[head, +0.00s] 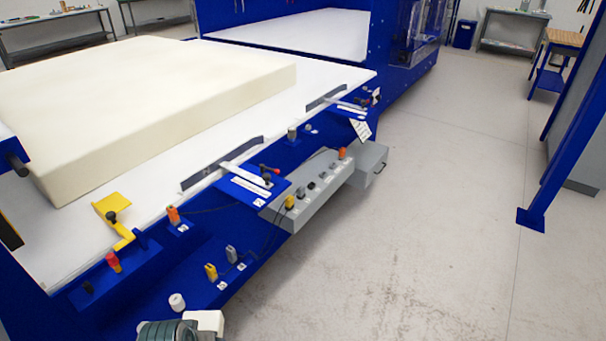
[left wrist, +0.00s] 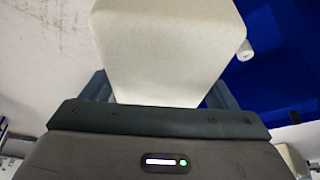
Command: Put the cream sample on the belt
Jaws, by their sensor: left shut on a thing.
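The cream sample (left wrist: 165,50) is a pale block that fills the upper middle of the left wrist view. My left gripper (left wrist: 160,92) is shut on it, with a dark finger on each side. In the head view a small part of the sample (head: 205,321) shows at the bottom edge, beside my gripper (head: 168,331), in front of the blue machine frame. The white belt (head: 335,80) lies farther back on the machine, and the sample is apart from it. My right gripper is in neither view.
A large cream foam slab (head: 150,100) covers much of the belt's left part. Levers, knobs, a yellow bracket (head: 118,212) and a grey control box (head: 310,200) line the belt's near edge. A white cylinder (head: 177,302) sits near the sample. Open floor lies right.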

